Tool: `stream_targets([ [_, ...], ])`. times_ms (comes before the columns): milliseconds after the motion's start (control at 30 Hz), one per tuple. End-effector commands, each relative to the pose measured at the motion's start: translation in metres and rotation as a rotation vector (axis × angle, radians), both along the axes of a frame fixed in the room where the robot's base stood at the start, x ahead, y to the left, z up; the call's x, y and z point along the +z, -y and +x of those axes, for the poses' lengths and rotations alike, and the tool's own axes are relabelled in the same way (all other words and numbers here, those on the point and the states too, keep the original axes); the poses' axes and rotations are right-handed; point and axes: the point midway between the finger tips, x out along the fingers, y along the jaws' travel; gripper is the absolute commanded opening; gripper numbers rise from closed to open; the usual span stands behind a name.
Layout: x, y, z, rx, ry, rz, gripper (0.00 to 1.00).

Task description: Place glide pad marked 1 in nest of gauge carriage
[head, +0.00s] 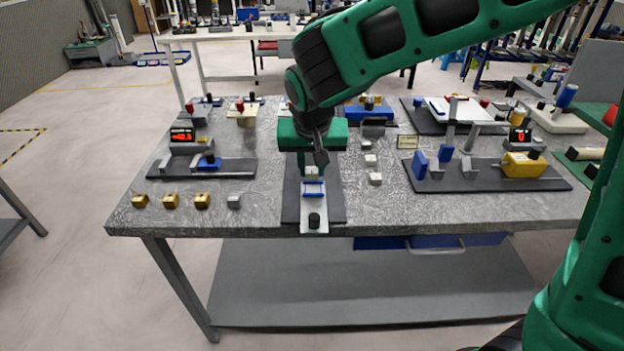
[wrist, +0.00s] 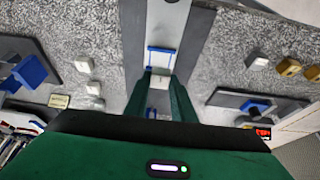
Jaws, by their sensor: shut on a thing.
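My gripper (head: 312,168) is shut on a small pale pad, seen between the green fingertips in the wrist view (wrist: 160,73). I cannot read a mark on the pad. The gauge carriage (head: 314,212) is a pale slide with a black knob on a dark base strip at the table's front. Its blue-edged nest (head: 314,189) lies just in front of the held pad. In the wrist view the nest (wrist: 161,56) shows just beyond the fingertips, and its floor looks bare. The pad appears above the slide, though its height is hard to tell.
Several loose pale pads (head: 375,179) lie right of the base strip, and another (head: 234,201) lies left. Brass blocks (head: 170,200) stand at the front left. Gauge fixtures with red displays stand left (head: 182,135) and right (head: 520,136). Bare tabletop (head: 265,205) flanks the strip.

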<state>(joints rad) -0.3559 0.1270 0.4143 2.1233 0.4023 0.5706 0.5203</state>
Motion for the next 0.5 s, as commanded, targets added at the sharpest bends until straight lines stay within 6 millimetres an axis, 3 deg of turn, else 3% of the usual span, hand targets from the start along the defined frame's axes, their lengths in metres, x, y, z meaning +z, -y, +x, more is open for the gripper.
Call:
stream_targets([
  [167,-0.006,0.004,0.005,0.000,0.001,0.000,0.00],
  [500,-0.044,0.003,0.005,0.000,0.000,0.001,0.00],
])
